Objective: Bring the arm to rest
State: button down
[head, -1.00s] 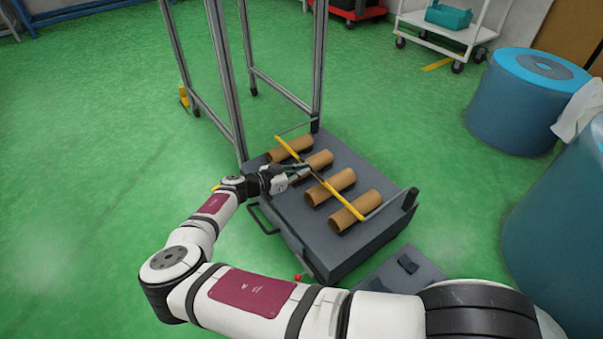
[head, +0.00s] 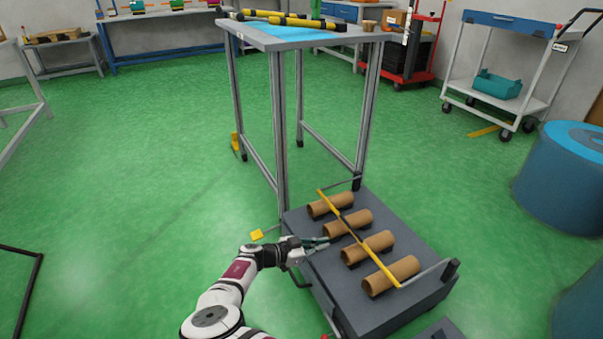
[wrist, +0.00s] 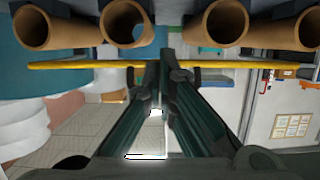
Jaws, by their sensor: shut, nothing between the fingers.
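My arm reaches up from the bottom of the head view. My gripper (head: 325,241) is shut and empty, at the left side of a low dark grey cart (head: 377,308). Its fingers point right, toward the brown cardboard tubes on the cart. In the wrist view my gripper (wrist: 152,52) shows with its fingertips together and nothing between them. Tube ends (wrist: 125,24) line the top of that view, and a yellow bar (wrist: 75,65) runs across behind the fingertips. I cannot tell whether the gripper touches a tube.
A tall table (head: 287,38) with yellow-and-black rods on it stands behind the cart. Blue drums (head: 570,180) stand at the right, and a white trolley (head: 505,60) at the back right. The green floor (head: 130,200) to the left is mostly clear.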

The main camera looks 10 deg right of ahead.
jog(key=shift+r, duration=0.1)
jog(key=s+d+r+m+g+y, duration=0.1)
jog(key=s+d+r+g+y, duration=0.2)
jog(key=r, duration=0.4)
jog(key=s+d+r+m+g+y, duration=0.1)
jog(key=s+d+r+g+y, duration=0.2)
jog(key=r, duration=0.4)
jog(key=s+r+n+g+y, duration=0.1)
jog(key=s+r+n+y, duration=0.25)
jog(key=s+r, duration=0.5)
jog(key=s+r+n+g+y, duration=0.15)
jog(key=s+r+y, duration=0.35)
jog(key=r, duration=0.7)
jog(key=s+a+r+n+t, duration=0.1)
jog(key=s+r+n, duration=0.2)
jog(key=s+r, duration=0.3)
jog(key=s+r+n+t, duration=0.1)
jog(key=s+r+n, duration=0.25)
jog(key=s, duration=0.45)
jog(key=s+n+t, duration=0.2)
jog(key=s+n, duration=0.2)
jog(key=s, duration=1)
notch_tip(320, 180, up, 40)
jog(key=t+p, duration=0.4)
jog(key=p, duration=3.3)
jog(key=shift+d+n+p, duration=0.15)
jog(key=shift+n+p, duration=0.15)
jog(key=shift+n, duration=0.05)
